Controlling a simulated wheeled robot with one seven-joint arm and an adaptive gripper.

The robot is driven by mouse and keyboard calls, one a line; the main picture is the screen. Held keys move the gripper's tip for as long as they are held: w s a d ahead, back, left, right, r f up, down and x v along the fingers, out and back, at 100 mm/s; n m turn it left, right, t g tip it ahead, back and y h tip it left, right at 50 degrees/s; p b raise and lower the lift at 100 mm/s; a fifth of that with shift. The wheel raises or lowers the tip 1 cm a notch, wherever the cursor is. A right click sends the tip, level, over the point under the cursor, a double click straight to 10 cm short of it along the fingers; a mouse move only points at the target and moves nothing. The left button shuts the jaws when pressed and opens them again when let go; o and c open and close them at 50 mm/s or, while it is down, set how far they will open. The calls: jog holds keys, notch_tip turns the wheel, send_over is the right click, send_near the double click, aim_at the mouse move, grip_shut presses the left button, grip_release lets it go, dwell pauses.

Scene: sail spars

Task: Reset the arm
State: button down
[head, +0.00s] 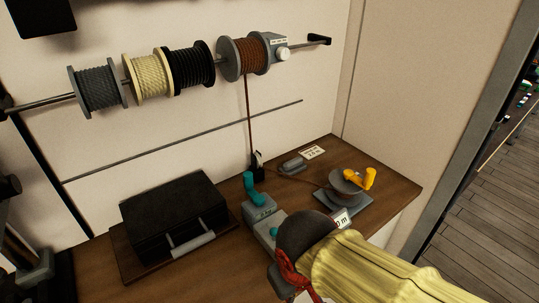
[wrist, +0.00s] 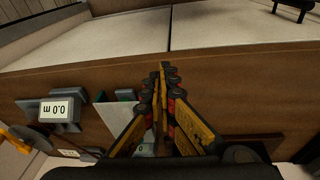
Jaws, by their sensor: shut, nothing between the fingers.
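My gripper (wrist: 163,72) points out over the brown wooden bench (wrist: 225,72) in the wrist view. Its yellow and black fingers are together with nothing between them. In the head view my arm, in a yellow sleeve, reaches in from the lower right, and the fingers cannot be made out there. The arm covers part of the bench front and of a grey device with a teal handle (head: 252,188).
Several spools hang on a wall rod, among them a brown one (head: 242,58) with its line running down to the bench. A black case (head: 175,215) sits at left. A winder with a yellow crank (head: 358,179) stands at right. A display (wrist: 58,109) reads 0.0 m.

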jog(key=d+r+m+t, duration=0.1)
jog(key=d+r+m, duration=0.1)
jog(key=d, duration=0.5)
jog(key=s+d+r+m+t, duration=0.1)
jog(key=d+r+m+t, duration=0.1)
jog(key=d, duration=0.5)
jog(key=shift+s+d+r+m, duration=0.3)
jog(key=shift+r+m, duration=0.35)
jog(key=shift+m, duration=0.45)
